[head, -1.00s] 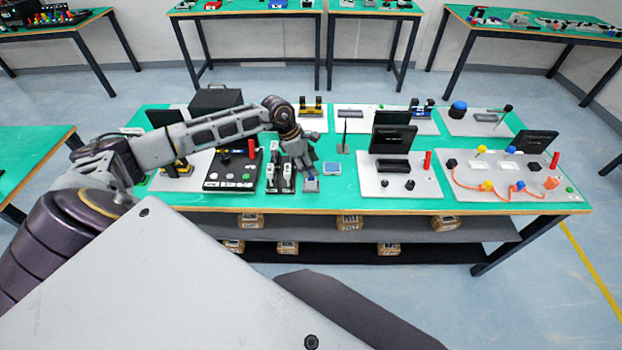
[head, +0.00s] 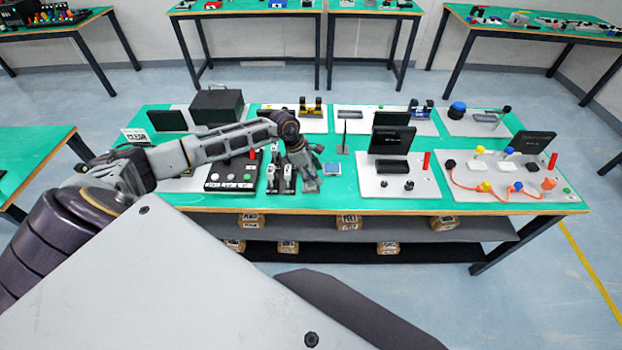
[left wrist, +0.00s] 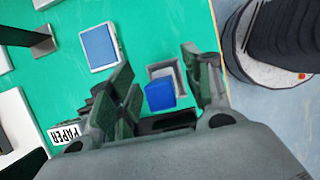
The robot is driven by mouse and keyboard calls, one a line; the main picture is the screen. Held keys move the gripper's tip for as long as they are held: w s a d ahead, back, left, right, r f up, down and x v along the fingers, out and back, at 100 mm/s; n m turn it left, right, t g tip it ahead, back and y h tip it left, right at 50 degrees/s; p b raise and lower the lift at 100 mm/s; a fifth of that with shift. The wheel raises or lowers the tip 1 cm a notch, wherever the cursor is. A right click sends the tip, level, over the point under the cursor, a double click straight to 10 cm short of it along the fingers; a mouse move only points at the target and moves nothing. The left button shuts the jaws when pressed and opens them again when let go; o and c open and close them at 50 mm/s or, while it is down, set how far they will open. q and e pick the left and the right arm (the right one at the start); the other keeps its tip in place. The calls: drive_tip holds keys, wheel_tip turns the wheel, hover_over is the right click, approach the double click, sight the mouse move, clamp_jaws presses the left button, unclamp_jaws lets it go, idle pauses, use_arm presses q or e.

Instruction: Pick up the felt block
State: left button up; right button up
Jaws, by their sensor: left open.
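A blue block (left wrist: 159,94), which looks like the felt block, sits at a small grey tray (left wrist: 163,72) in the left wrist view. My left gripper (left wrist: 165,90) is open, with one finger on each side of the block. I see no clear contact between fingers and block. In the head view my left gripper (head: 306,176) is over the front middle of the green table (head: 400,204) and hides the block. My right gripper is not in view.
A flat blue pad in a white frame (left wrist: 99,46) lies beside the tray; the head view shows it too (head: 331,168). A "PAPER" label (left wrist: 62,133) is near the left finger. Black-and-white upright devices (head: 281,178) stand left of my gripper. The table's front edge is close.

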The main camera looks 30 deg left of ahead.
use_arm(q)
drive_tip(key=shift+x, duration=0.8)
drive_tip(key=shift+c, duration=0.4)
drive_tip(key=c, duration=0.9)
